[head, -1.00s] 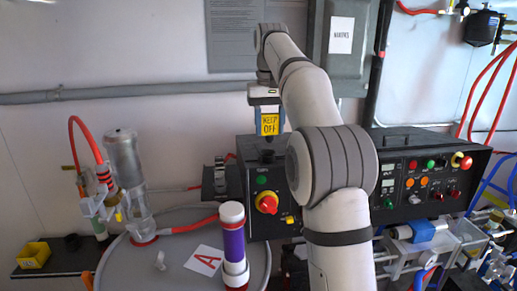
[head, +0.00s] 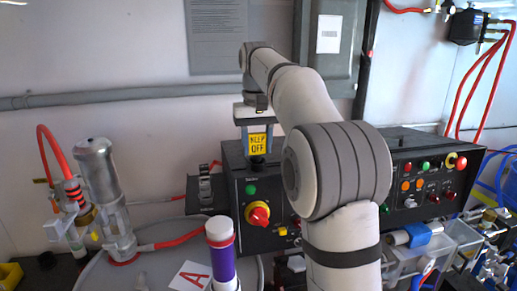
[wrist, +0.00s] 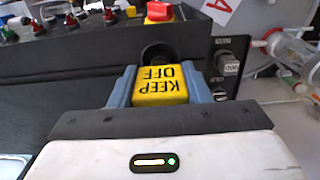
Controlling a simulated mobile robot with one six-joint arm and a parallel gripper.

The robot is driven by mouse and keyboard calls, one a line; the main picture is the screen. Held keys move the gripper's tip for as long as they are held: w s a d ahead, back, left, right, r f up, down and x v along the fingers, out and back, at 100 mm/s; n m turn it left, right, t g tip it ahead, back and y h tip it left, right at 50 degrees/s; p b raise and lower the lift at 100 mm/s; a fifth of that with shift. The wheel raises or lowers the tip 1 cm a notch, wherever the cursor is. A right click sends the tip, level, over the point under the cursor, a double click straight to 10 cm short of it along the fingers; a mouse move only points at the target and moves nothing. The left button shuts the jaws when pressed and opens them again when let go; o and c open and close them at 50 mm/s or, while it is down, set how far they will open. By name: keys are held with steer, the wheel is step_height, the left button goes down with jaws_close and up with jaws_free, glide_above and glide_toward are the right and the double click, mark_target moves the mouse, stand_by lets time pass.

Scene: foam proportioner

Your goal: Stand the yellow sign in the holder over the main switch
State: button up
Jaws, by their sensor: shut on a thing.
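The yellow sign (head: 258,143), with black KEEP OFF letters, is held upright between the blue-grey fingers of my gripper (head: 257,139). In the wrist view the sign (wrist: 160,84) sits between both fingers (wrist: 165,88), its letters upside down. The main switch (head: 258,214), a red knob on yellow, is on the front of the black control box, below the sign; it also shows in the wrist view (wrist: 160,11). A dark round part (wrist: 157,54), likely the holder, shows between the sign and the switch. I cannot tell whether the sign touches it.
The black control box (head: 285,232) stands against the wall, partly hidden by my arm. A purple bottle with a white cap (head: 222,262) stands in front of it. A grey cabinet (head: 328,55) is above.

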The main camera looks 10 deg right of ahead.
mark_target(257, 133)
steer(key=shift+f, duration=0.45)
steer(key=o, duration=1)
step_height(257, 133, up, 12)
steer(key=p, duration=0.2)
steer(key=shift+p, duration=0.35)
